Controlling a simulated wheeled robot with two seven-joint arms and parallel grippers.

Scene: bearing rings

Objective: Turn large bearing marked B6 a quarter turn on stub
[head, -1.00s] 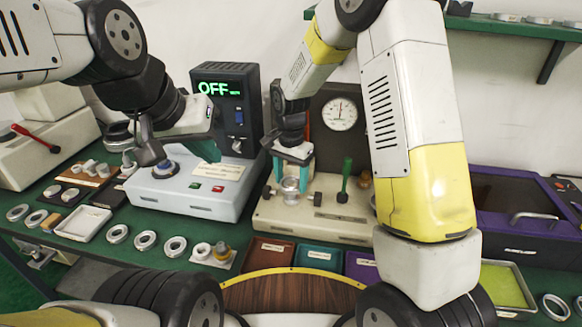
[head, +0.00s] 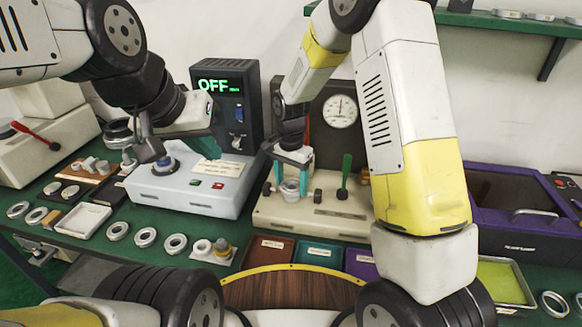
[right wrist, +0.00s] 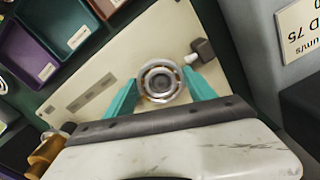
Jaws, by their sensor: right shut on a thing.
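The large bearing (head: 290,188) sits on the stub of the beige gauge fixture. In the right wrist view the bearing (right wrist: 160,82) shows face-on as a shiny ring around the stub's round end. My right gripper (head: 291,178) is shut on it, and its teal fingers touch opposite sides of the ring in the right wrist view (right wrist: 158,88). No B6 mark can be read. My left gripper (head: 180,152) has its fingers apart, above the blue-topped post of the white machine, with nothing seen held between them.
The beige fixture (head: 330,212) carries a green lever (head: 346,172), a black knob and a dial gauge (head: 341,111). The white machine (head: 190,188) displays OFF. Loose rings (head: 146,237) and a white tray (head: 83,218) lie at left. Coloured bins (head: 319,253) stand in front.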

